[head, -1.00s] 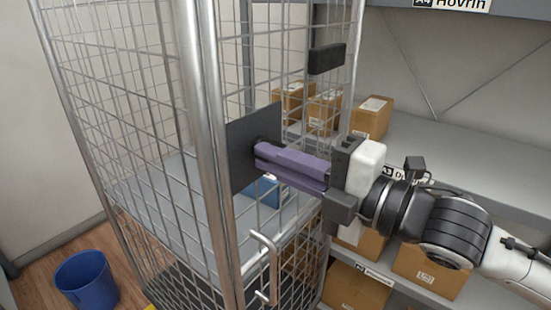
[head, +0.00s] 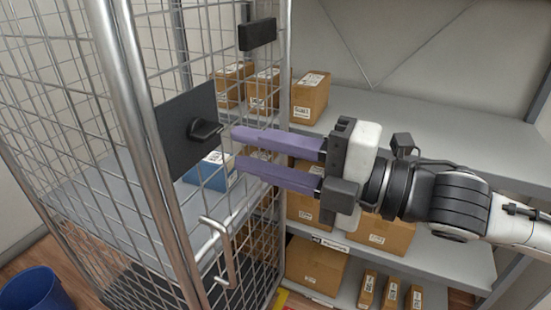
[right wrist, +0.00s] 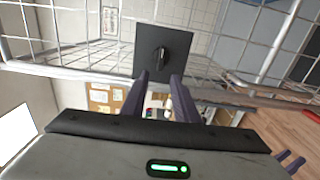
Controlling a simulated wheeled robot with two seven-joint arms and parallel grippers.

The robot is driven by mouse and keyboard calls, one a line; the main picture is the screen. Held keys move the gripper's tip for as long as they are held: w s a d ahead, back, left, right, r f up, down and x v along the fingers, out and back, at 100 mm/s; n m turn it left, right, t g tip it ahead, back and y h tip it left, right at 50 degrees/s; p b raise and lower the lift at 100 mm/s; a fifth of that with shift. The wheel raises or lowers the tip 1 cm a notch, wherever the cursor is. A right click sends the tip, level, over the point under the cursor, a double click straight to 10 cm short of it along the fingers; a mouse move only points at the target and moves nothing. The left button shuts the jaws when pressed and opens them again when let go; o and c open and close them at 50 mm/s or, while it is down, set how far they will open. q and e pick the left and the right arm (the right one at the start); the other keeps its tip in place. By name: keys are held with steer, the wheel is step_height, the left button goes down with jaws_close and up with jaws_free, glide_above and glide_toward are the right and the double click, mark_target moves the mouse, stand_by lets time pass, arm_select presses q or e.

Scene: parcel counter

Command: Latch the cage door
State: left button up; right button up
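The wire cage door (head: 240,230) stands at the front of the roll cage, its silver post (head: 135,110) on the left. A dark square latch plate (head: 178,140) with a black knob-like latch handle (head: 206,130) is on it; both also show in the right wrist view, the plate (right wrist: 178,40) with the handle (right wrist: 161,58) upright. My right gripper (head: 236,148) is open, its two purple fingers apart and pointing at the handle from the right, with a small gap. In the right wrist view its fingertips (right wrist: 160,77) are just below the handle.
A bent silver handle (head: 222,245) sticks out below the plate. A blue box (head: 210,172) lies behind the mesh. Shelves (head: 420,140) with several cardboard boxes stand behind my right arm. A blue bin (head: 32,292) is on the floor at lower left.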

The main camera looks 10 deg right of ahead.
steer(key=shift+v, duration=1.65)
steer(key=w+d+f+m+t+h, duration=0.1)
steer(key=w+f+m+h, duration=0.15)
steer(key=f+m, duration=0.75)
steer(key=w+f+m+t+h, duration=0.25)
steer(key=f+m, duration=0.35)
steer(key=f, duration=0.7)
steer(key=s+d+f+m+g+h, duration=0.1)
steer(key=s+d+f+m+h, duration=0.1)
steer(key=s+f, duration=0.4)
steer(key=s+d+f+m+g+h, duration=0.2)
steer(key=s+f+m, duration=0.3)
steer(key=f, duration=0.7)
steer(key=s+d+f+m+g+h, duration=0.2)
steer(key=s+d+f+m+h, duration=0.1)
steer(key=s+f, duration=0.4)
step_height(320, 180, down, 3)
steer(key=shift+s+d+r+m, duration=0.2)
steer(key=shift+d+m, duration=0.15)
steer(key=shift+m, duration=0.15)
steer(key=shift+g, duration=0.25)
